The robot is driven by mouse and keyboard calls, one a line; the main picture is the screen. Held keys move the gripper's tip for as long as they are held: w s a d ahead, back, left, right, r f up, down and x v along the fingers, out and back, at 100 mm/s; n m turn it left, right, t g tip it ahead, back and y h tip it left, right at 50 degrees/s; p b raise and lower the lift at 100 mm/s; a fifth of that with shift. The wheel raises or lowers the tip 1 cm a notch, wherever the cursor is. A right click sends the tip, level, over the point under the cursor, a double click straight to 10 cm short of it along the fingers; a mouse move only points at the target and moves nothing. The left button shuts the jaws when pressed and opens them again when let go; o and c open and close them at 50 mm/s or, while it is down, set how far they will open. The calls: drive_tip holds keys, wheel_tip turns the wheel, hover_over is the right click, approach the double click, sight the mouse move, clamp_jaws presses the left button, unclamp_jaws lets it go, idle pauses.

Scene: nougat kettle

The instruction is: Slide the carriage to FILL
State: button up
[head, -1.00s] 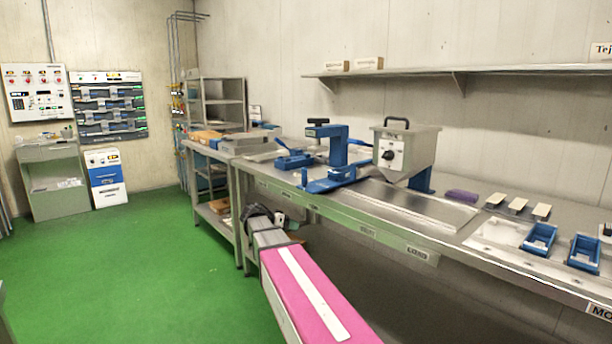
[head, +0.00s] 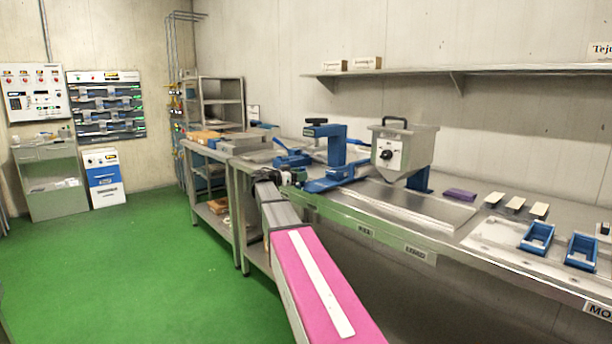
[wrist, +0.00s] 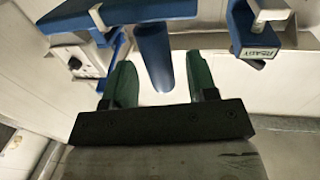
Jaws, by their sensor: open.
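The blue machine (head: 336,150) stands on the steel bench, with a low blue part (head: 330,183) reaching toward the front edge; I cannot tell which blue part is the carriage. A grey hopper (head: 408,150) with a black knob stands right of it. My gripper (head: 298,178) is at the bench's front edge, by the blue parts, small in the head view. In the wrist view my gripper (wrist: 162,82) has its green fingers apart. A blue round bar (wrist: 153,55) shows between and beyond them; contact is not visible. A blue block (wrist: 255,38) labelled READY is at upper right.
Blue moulds (head: 537,237), pale blocks (head: 515,205) and a purple block (head: 460,195) lie to the right on the bench. Edge labels (head: 420,254) are too small to read surely. A shelf rack (head: 218,110) stands behind. The green floor (head: 150,250) at left is clear.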

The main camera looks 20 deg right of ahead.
sight(306, 185)
drive_tip(key=shift+w+d, duration=0.15)
drive_tip(key=shift+d, duration=0.7)
drive_tip(key=shift+w+d, duration=0.1)
drive_tip(key=shift+d, duration=0.75)
